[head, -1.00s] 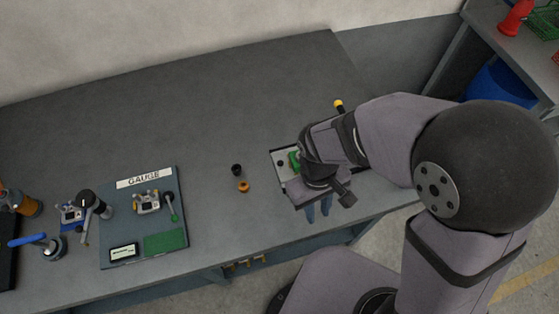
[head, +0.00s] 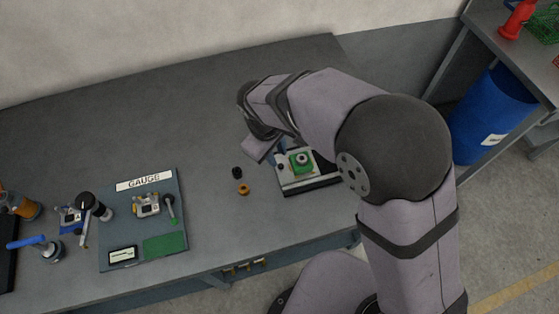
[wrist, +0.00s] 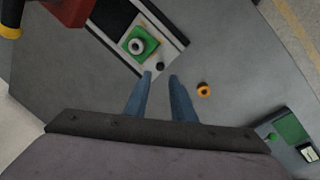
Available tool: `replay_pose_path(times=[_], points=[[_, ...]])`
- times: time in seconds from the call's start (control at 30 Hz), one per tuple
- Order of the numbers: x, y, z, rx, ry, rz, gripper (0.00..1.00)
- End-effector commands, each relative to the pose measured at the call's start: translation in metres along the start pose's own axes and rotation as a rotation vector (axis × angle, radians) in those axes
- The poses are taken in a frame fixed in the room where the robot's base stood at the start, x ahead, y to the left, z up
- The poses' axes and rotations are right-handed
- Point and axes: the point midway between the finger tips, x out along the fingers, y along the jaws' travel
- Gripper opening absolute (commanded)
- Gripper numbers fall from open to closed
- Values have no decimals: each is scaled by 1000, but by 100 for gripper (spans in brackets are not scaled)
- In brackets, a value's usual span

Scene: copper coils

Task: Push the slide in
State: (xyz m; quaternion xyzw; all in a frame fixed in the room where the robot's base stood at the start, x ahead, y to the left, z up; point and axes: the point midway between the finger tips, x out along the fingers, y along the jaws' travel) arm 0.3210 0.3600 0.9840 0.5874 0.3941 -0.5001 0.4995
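The slide unit (head: 326,185) lies near the front edge of the bench, a pale plate beside a dark track. A green block (head: 309,168) with a grey ring in its middle sits on the pale plate. In the wrist view the green block (wrist: 149,51) is beyond my fingertips, with a small black knob (wrist: 160,66) near the plate's end. Contact cannot be told.
A small black part (head: 237,172) and an orange ring (head: 243,189) lie left of the unit. A gauge board (head: 116,205) is farther left. The bench behind is clear.

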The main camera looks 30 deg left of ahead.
Motion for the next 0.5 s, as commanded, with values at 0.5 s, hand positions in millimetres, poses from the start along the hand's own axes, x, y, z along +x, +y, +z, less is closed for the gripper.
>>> replay_pose_path(times=[0.5], points=[[57,0,1,0,-2,-2,23]])
